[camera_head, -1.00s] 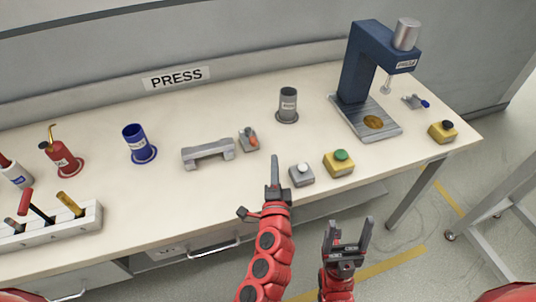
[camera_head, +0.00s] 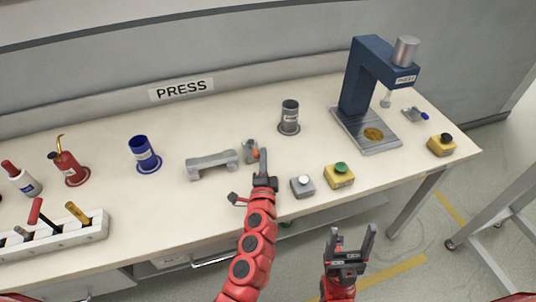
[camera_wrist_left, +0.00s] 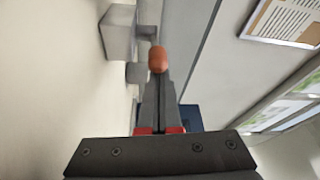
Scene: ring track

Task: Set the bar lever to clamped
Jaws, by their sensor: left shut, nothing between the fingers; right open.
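The bar lever (camera_head: 250,146) is a small grey unit with an orange tip, at the right end of a grey bar (camera_head: 212,164) on the bench. My left gripper (camera_head: 263,154) is shut and empty, with its fingertips close beside the orange tip. In the left wrist view the orange tip (camera_wrist_left: 158,60) shows just beyond the shut fingertips (camera_wrist_left: 158,84); I cannot tell whether they touch. My right gripper (camera_head: 352,236) is open and empty, in front of the bench edge and away from the lever.
A grey button box (camera_head: 302,187) and a yellow box with a green button (camera_head: 339,176) stand right of my left gripper. A grey cup (camera_head: 289,117) is behind it. The blue press (camera_head: 360,80) and a blue-tipped lever (camera_head: 415,115) are further right.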

